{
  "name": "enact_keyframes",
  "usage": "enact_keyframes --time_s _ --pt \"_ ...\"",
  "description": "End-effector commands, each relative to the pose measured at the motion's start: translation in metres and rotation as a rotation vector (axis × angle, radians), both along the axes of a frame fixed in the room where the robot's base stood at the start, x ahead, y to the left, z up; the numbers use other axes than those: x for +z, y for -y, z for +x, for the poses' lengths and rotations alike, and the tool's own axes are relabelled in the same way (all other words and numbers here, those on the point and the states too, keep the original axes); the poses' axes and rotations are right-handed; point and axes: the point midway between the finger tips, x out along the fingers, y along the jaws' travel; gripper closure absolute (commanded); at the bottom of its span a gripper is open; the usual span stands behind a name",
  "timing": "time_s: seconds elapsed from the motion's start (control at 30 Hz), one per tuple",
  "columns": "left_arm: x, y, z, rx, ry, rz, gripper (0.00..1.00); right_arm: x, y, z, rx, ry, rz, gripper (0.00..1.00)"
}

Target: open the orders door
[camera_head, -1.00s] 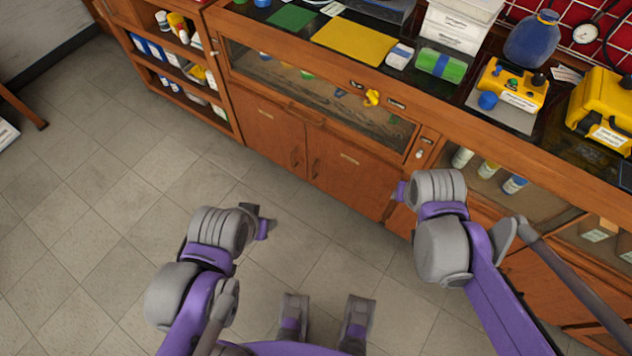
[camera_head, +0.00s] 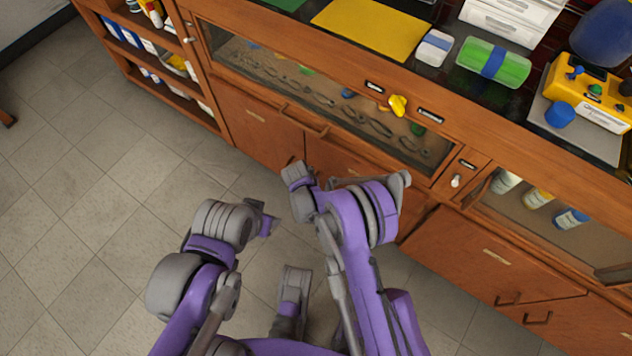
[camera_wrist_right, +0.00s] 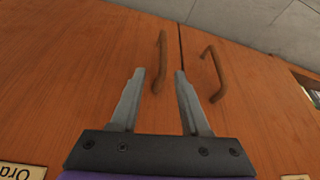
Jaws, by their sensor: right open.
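The orders door (camera_wrist_right: 95,70) is the left wooden door in the right wrist view, with a partly cut-off label starting "Ord" (camera_wrist_right: 20,172). In the head view it is the right door (camera_head: 328,156) of the pair under the glass-fronted section, partly covered by my right arm. It looks shut. Its bar handle (camera_wrist_right: 161,62) shows between the fingertips of my right gripper (camera_wrist_right: 159,74), which is open. I cannot tell whether the fingers reach around it or touch it. My left gripper (camera_head: 267,222) is over the floor, away from the cabinet, its jaws unclear.
The neighbouring door's handle (camera_wrist_right: 214,74) is close to the right fingertip. Above the doors is a glass-fronted section (camera_head: 300,88) with tools and a yellow knob (camera_head: 397,105). A bookshelf (camera_head: 150,60) stands at the left.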

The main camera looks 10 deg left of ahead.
Motion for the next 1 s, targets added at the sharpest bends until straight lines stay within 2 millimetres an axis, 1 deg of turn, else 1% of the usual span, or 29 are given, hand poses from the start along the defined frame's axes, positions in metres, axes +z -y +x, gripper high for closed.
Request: enact_keyframes --time_s 0.03,0.17,0.27,0.4,0.6,0.7,0.8,1.0 --pt "-0.003 0.0 0.0 0.0 -0.001 0.0 0.5 -0.009 -0.003 -0.001 -0.001 0.001 -0.001 0.54" --pt "-0.006 0.0 0.001 0.0 -0.002 0.0 0.5 -0.021 -0.004 0.001 -0.004 0.002 -0.001 0.54" --pt "-0.01 0.0 0.001 0.0 -0.003 0.0 0.5 -0.035 -0.003 0.007 -0.004 0.002 -0.001 0.54" --pt "-0.018 0.0 0.002 0.0 -0.005 0.0 0.5 -0.061 -0.002 0.017 -0.003 0.001 0.0 0.54" --pt "-0.027 0.0 0.004 0.0 -0.008 0.0 0.5 -0.092 0.001 0.03 -0.004 0.001 -0.001 0.54" --pt "-0.029 0.0 0.004 0.0 -0.008 0.0 0.5 -0.102 0.001 0.035 -0.002 0.001 0.0 0.54" --pt "-0.031 0.0 0.004 0.0 -0.009 0.0 0.5 -0.108 0.002 0.037 -0.002 0.002 0.0 0.54" --pt "-0.031 0.0 0.004 0.0 -0.009 0.0 0.5 -0.11 0.002 0.039 -0.002 0.002 0.0 0.54"
